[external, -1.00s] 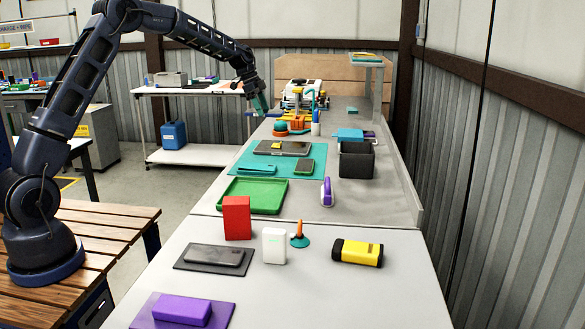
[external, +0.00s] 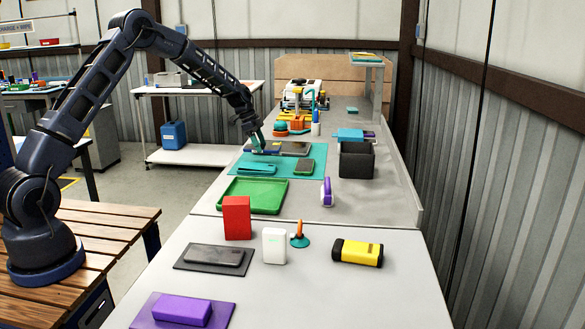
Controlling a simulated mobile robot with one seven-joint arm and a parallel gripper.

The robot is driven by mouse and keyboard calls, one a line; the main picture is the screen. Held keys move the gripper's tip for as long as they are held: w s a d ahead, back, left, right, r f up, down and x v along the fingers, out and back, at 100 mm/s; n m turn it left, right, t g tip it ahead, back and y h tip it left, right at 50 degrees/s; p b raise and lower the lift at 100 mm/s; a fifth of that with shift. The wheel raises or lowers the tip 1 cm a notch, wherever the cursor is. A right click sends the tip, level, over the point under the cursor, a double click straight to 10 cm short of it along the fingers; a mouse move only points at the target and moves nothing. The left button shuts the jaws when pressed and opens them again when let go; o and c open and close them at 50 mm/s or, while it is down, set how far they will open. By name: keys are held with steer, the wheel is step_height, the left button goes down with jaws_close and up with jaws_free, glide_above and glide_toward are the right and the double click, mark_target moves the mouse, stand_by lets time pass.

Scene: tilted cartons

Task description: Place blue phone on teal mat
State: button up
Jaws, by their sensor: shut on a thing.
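The teal mat (external: 282,171) lies flat on the long grey bench in the external view. A dark flat device (external: 295,148), a teal phone-like item (external: 257,169) and a dark phone (external: 305,166) lie on it. My gripper (external: 259,147) is low over the mat's far left part. It is shut on the blue phone (external: 265,152), which is small in view and partly hidden by the fingers. I cannot tell whether the phone touches the mat or the dark device.
A green tray (external: 253,196) lies in front of the mat. A dark open bin (external: 357,161) stands to its right. Orange and teal items (external: 281,128) stand behind it. A purple and white item (external: 327,192) stands on the bench, with free room around it.

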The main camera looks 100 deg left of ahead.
mark_target(260, 161)
steer(key=shift+f, duration=2.3)
steer(key=shift+f, duration=0.1)
steer(key=o, duration=1.1)
steer(key=v, duration=1.2)
